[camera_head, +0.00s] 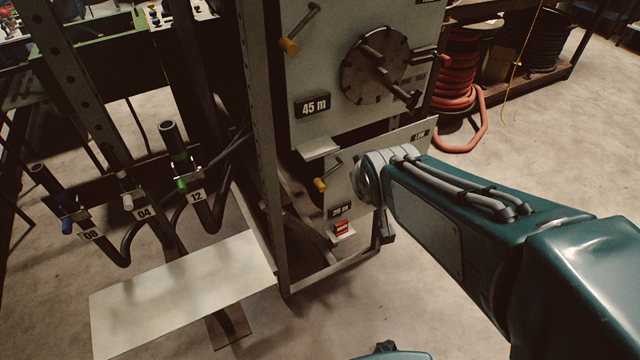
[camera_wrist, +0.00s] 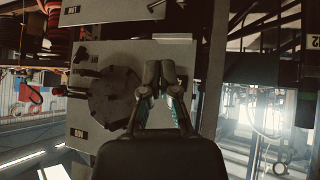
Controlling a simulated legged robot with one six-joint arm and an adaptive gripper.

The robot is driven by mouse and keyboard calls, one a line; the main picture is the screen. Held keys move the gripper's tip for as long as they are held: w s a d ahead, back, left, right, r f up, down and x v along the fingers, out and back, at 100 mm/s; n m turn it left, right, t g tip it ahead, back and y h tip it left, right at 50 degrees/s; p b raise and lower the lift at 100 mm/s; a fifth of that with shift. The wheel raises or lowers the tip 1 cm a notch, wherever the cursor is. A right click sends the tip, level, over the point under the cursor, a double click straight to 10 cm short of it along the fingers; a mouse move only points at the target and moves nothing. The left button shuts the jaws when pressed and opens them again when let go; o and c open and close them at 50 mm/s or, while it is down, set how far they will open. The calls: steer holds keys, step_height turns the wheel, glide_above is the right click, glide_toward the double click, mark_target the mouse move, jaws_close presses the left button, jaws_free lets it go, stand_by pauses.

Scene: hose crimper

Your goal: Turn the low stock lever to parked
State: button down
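The low stock lever (camera_head: 328,175) is a thin metal arm with a yellow knob, on the lower grey panel (camera_head: 336,196) of the rack. It slants down-left from its pivot. My arm reaches in from the right, and its wrist end is just right of the lever, apart from it in the picture. My gripper is mostly hidden by the arm in the head view. In the wrist view, my gripper (camera_wrist: 160,75) has its two fingertips together, with nothing seen between them. The lever cannot be made out in the wrist view.
The upper panel (camera_head: 310,70) carries a crank disc (camera_head: 374,65), another yellow-knobbed lever (camera_head: 299,30) and a 45 m label. A small ledge (camera_head: 318,148) juts out above the low lever. A red tag (camera_head: 341,227) sits below. A pale plate (camera_head: 180,290) stands left.

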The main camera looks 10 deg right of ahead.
steer(key=w+d+f+n+t+y, duration=0.1)
steer(key=w+f+n+t, duration=0.15)
steer(key=w+f, duration=0.65)
steer(key=t+y, duration=0.3)
steer(key=t, duration=0.1)
glide_above(320, 188)
step_height(320, 188, down, 11)
step_height(320, 188, down, 3)
steer(key=shift+s+a+r+n, duration=0.1)
steer(key=shift+s+r+n, duration=0.05)
steer(key=shift+n, duration=0.3)
steer(key=shift+f, duration=0.8)
